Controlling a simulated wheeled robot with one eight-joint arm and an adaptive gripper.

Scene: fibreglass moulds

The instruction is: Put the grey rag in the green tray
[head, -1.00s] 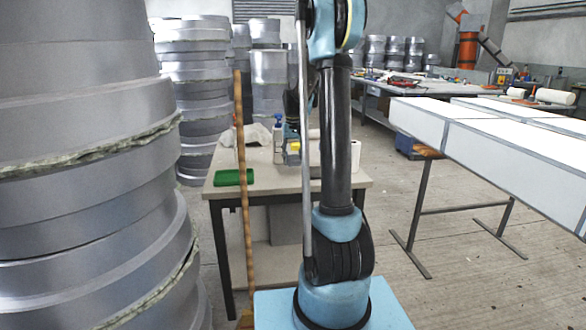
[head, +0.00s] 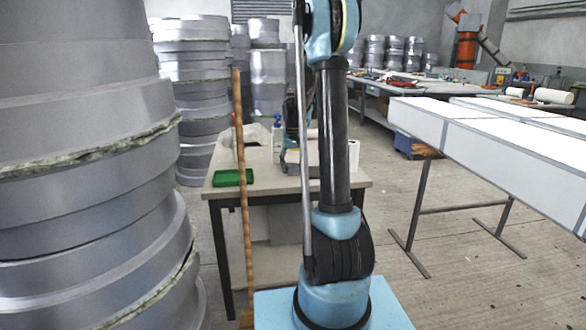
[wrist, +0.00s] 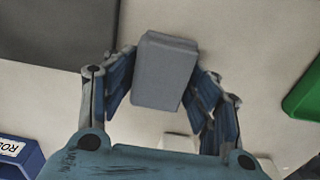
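The grey rag (wrist: 165,70) looks like a folded block lying on the light table top in the wrist view. My gripper (wrist: 165,72) has its fingers spread, one on each side of the rag. Slim gaps show along the rag's near part; whether the far fingertips touch it is hard to tell. The green tray (head: 232,178) is at the table's front left in the head view. Its edge also shows at the right of the wrist view (wrist: 305,95). In the head view my arm hides part of the table, and the gripper is unclear.
The table (head: 275,186) also bears a white roll (head: 353,155). A blue box (wrist: 18,158) and a dark flat thing (wrist: 60,30) show in the wrist view. A wooden pole (head: 242,220) stands before the table, and stacked grey moulds (head: 90,190) fill the left.

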